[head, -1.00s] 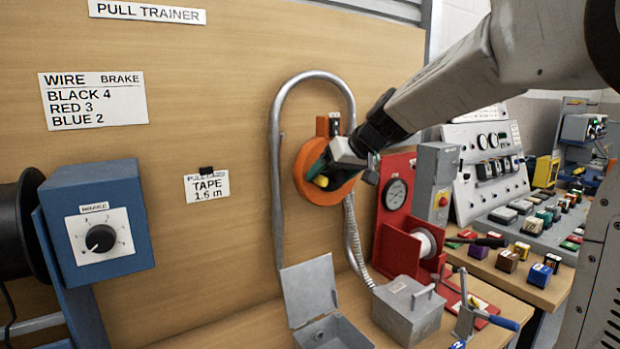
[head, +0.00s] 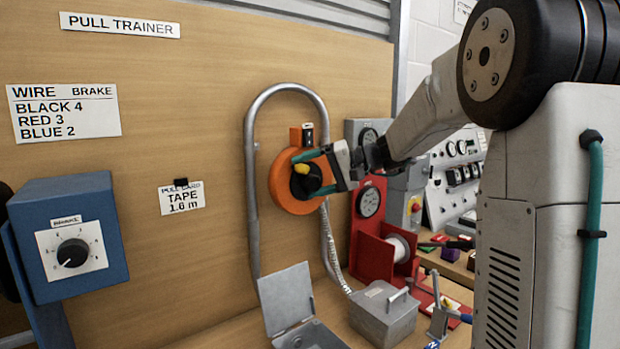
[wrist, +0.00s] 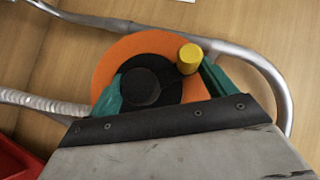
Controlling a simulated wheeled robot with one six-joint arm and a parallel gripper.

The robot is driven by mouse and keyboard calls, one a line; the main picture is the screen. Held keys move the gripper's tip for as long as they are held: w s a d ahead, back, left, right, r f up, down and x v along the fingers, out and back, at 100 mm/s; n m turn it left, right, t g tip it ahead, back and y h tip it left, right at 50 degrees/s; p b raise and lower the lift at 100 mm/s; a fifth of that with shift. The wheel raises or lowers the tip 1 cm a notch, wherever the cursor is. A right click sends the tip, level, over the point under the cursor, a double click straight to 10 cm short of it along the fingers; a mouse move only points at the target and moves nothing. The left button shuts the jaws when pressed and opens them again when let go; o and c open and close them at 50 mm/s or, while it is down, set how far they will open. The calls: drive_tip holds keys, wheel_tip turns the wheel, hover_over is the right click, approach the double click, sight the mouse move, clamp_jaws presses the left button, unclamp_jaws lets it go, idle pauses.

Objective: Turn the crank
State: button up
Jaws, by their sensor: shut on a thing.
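The crank is a black hub (head: 306,184) with a yellow knob (head: 303,170), on the face of an orange reel (head: 281,190) mounted on the wooden panel. My gripper (head: 305,175) reaches it from the right, with its teal fingers on either side of the hub. In the wrist view, the black hub (wrist: 150,82) lies between the two fingers, and the yellow knob (wrist: 189,58) stands beside the right finger. The gripper is shut on the crank. The exact contact at the fingertips is partly hidden.
A bent metal pipe (head: 251,180) arches around the reel. A blue brake box (head: 95,225) stands at left. Below are an open grey box (head: 288,298), a grey lidded box (head: 383,312) and a red stand with a wire spool (head: 398,247). A control console is at right.

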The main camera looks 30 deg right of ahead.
drive_tip(key=shift+d+m+y, duration=0.2)
drive_tip(key=shift+m+y, duration=0.2)
drive_tip(key=shift+y, duration=0.2)
drive_tip(key=o, duration=1.3)
drive_tip(key=shift+v, duration=3.9)
drive_tip(key=shift+f+m, duration=0.15)
drive_tip(key=shift+m, duration=0.15)
